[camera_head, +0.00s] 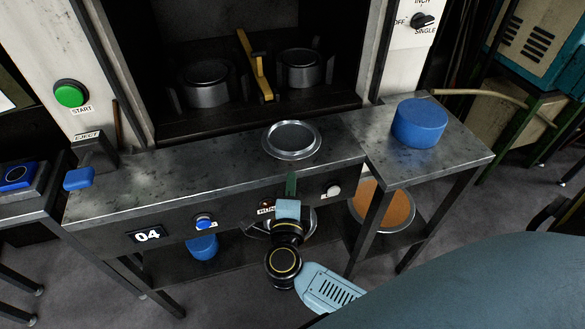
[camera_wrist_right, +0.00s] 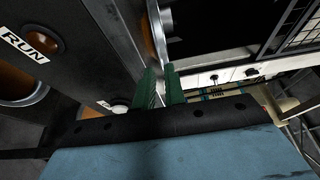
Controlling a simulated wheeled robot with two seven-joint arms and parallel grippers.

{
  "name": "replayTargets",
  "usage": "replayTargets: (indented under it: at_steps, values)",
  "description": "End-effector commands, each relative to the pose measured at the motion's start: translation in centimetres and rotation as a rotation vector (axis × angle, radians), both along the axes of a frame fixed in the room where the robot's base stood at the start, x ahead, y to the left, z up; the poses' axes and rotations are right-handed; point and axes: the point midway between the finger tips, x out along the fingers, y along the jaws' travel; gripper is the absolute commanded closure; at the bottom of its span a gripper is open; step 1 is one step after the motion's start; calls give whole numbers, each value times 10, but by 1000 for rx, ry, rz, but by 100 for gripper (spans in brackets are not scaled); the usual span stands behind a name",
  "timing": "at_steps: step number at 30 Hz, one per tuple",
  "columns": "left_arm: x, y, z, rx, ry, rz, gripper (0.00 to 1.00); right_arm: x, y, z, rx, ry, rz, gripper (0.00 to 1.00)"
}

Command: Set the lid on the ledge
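A round silver disc, which looks like the lid (camera_head: 291,140), lies flat at the right part of the grey metal ledge (camera_head: 190,178) in front of the dark machine opening. My right gripper (camera_head: 291,183) is just in front of the ledge's front edge, below the disc in the head view, with a small gap between them. In the right wrist view its two green fingers (camera_wrist_right: 160,84) stand apart with nothing clearly between them. A silvery edge (camera_wrist_right: 157,32) shows beyond the fingertips; it may be the disc's rim. My left gripper is not in view.
Two dark pots (camera_head: 205,84) stand inside the opening, with a yellow bar (camera_head: 256,68) between them. A blue cylinder (camera_head: 420,123) stands on the right side table. A blue eject handle (camera_head: 79,179) juts out at left. The ledge's middle is clear.

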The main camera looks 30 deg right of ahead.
Motion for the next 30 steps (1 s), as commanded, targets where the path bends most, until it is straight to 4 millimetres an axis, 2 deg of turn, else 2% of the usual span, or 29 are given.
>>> replayTargets:
  at_steps: [3,9,19,22,23,26,29,30]
  values:
    - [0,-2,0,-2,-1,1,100,-21,15,-1,3,1,1,88]
    - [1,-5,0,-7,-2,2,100,-41,28,0,1,-1,0,88]
    - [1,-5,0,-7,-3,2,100,-46,32,0,-3,-1,2,88]
    - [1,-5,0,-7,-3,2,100,-43,34,-8,-59,18,37,88]
    - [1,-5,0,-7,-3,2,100,-42,36,-14,-96,30,60,88]
    - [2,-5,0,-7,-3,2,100,-38,48,-50,-291,115,203,88]
    - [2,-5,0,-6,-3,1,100,-46,66,-119,-549,284,436,88]
    - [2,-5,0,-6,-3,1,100,-57,72,-154,-649,373,544,88]
